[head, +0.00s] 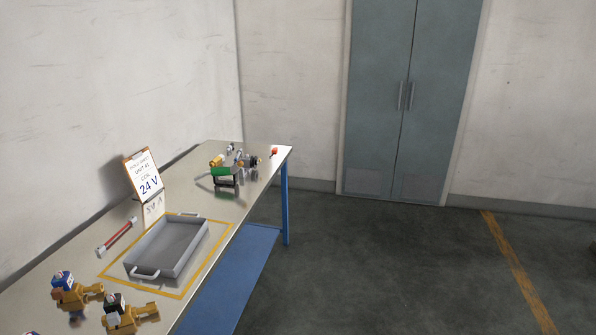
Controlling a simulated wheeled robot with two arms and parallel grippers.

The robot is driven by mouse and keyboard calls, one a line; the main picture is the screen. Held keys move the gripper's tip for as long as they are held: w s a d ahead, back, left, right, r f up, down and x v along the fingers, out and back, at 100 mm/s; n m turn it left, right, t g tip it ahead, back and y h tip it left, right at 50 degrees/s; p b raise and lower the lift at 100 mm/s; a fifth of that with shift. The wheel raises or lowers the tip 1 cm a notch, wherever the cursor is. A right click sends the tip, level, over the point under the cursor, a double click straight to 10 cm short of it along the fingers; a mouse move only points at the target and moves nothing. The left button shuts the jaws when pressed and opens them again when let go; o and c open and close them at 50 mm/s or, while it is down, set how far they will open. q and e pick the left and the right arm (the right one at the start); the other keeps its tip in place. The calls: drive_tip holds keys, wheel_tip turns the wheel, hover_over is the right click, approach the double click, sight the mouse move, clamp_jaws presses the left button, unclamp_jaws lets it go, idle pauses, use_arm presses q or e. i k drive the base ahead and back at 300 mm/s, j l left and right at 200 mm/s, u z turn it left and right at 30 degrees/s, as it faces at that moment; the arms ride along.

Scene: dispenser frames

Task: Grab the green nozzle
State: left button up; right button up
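A small green part (221,171) sits among a cluster of metal and brass parts towards the far end of the table. It rests at or on a dark block, and its exact shape is too small to tell. I cannot tell whether it is a nozzle. Neither of my grippers is in view.
The metal-topped table (185,190) has blue legs. A grey tray (137,269) lies inside a yellow outline. Brass valves (130,318) stand at the near end. A red-handled part (119,235) and a clipboard sign (143,172) are at the back. Floor right is clear.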

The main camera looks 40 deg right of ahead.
sight(216, 173)
drive_tip(key=z, duration=0.7)
drive_tip(key=i+l+u, duration=0.1)
drive_tip(key=u, duration=0.5)
drive_tip(key=i+l+u, duration=0.35)
drive_tip(key=l, duration=0.25)
drive_tip(key=i+l+u, duration=0.15)
drive_tip(key=l, duration=0.2)
drive_tip(key=i+l+u, duration=0.15)
drive_tip(key=l, duration=0.25)
